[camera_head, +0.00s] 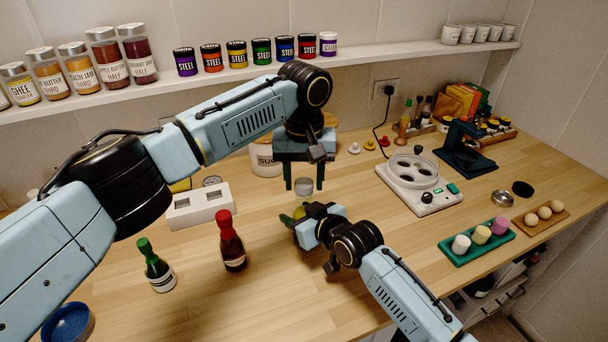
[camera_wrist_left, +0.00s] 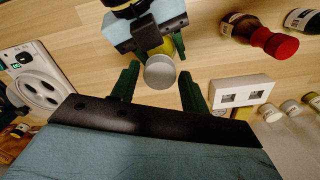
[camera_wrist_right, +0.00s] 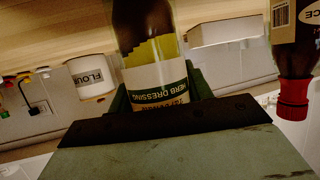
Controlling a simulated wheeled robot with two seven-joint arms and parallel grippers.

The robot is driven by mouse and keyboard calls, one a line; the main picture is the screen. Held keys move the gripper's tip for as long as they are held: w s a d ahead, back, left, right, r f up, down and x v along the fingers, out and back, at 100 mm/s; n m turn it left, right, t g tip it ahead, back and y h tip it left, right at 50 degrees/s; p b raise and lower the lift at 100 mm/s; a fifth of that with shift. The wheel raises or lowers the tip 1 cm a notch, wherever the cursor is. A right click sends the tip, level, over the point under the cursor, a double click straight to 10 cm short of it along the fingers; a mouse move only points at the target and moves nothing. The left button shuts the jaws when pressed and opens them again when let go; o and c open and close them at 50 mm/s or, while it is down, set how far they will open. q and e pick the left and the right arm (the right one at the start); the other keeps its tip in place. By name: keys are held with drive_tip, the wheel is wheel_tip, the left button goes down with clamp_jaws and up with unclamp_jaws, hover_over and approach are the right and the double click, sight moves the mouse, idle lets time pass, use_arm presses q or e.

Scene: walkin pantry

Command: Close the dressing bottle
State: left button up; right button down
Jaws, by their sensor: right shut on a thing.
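The dressing bottle (camera_wrist_right: 158,75) has a "HERB DRESSING" label and yellow-green contents. It stands between the fingers of my right gripper (camera_wrist_right: 158,100), shut on it. Its top is hidden in the right wrist view. In the head view the bottle (camera_head: 299,212) shows only as a yellow-green patch beside my right gripper (camera_head: 303,220). A round grey cap (camera_head: 303,187) also shows in the left wrist view (camera_wrist_left: 160,72). It appears between the spread fingers of my left gripper (camera_head: 304,183), with gaps on both sides. I cannot tell whether the cap sits on the bottle.
A red-capped bottle (camera_head: 232,245) and a green-capped bottle (camera_head: 157,268) stand at the front left. A white block with square openings (camera_head: 200,206) lies behind them.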

use_arm(q)
drive_tip(key=c, duration=0.8)
drive_tip(key=m, duration=1.1)
drive_tip(key=o, duration=1.1)
drive_tip(key=shift+c, duration=0.2)
drive_tip(key=shift+r, duration=2.25)
drive_tip(key=shift+c, duration=0.3)
